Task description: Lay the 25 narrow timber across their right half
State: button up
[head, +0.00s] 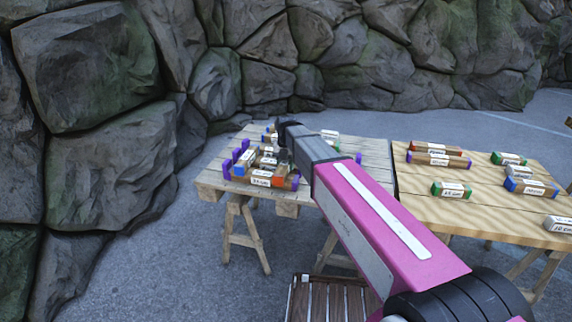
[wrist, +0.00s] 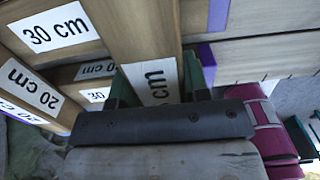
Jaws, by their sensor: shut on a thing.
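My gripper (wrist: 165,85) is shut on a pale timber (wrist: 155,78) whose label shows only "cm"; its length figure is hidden. In the head view my gripper is low over the stack on the left table, its tips hard to make out. Timbers with 30 cm (wrist: 57,27) and 20 cm (wrist: 32,85) labels lie close to the left of the held one in the wrist view. In the head view the stack includes a purple-ended timber (head: 261,179) at the front. I cannot tell whether the held timber rests on others.
The left table (head: 208,178) carries the stack. The right table (head: 490,213) holds several loose timbers, among them a green-ended one (head: 452,189) and a purple-ended one (head: 438,160). A slatted wooden crate (head: 335,300) stands on the floor in front. A stone wall (head: 100,150) rises behind.

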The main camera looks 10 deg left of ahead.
jog(key=shift+f, duration=0.15)
jog(key=o, duration=1.1)
